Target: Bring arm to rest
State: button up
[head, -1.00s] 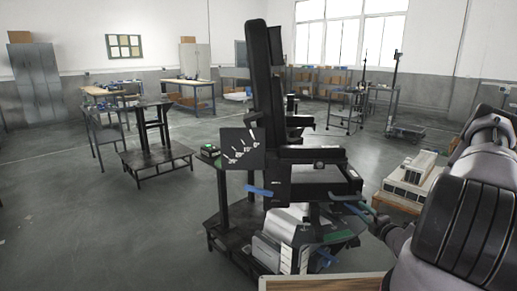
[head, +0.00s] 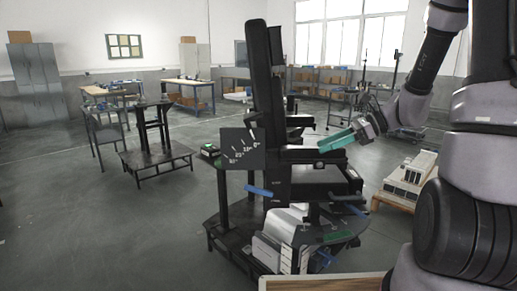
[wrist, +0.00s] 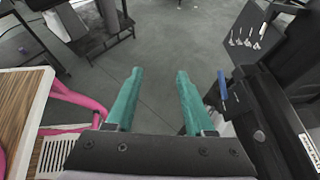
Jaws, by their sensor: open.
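My gripper (head: 337,141) shows in the head view with teal fingers, raised in front of the black chair-like machine, around the height of its armrest. In the wrist view my gripper (wrist: 157,75) has its two teal fingers apart with only floor between them. It is open and holds nothing. My arm (head: 428,65) is bent up on the right of the head view. The fingertips look close to the armrest (head: 310,155) in the head view, but I cannot tell whether they touch.
The black machine (head: 262,90) has a tilt dial plate (head: 242,149) and a blue handle (head: 259,191). A pallet with pale blocks (head: 408,174) stands to the right. A wooden-edged board (head: 320,284) is at the bottom. Open floor (head: 100,230) lies left.

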jog(key=s+d+r+n+t+h, duration=0.2)
jog(key=s+r+n+h, duration=0.3)
jog(key=s+r+n, duration=0.2)
jog(key=s+d+r+n+t+h, duration=0.3)
jog(key=s+r+n+h, duration=0.2)
jog(key=s+r+n, duration=0.2)
jog(key=shift+s+d+r+n, duration=0.15)
jog(key=shift+d+r+n, duration=0.05)
jog(key=shift+r+n, duration=0.65)
jog(key=shift+a+f, duration=0.1)
jog(key=shift+f, duration=0.1)
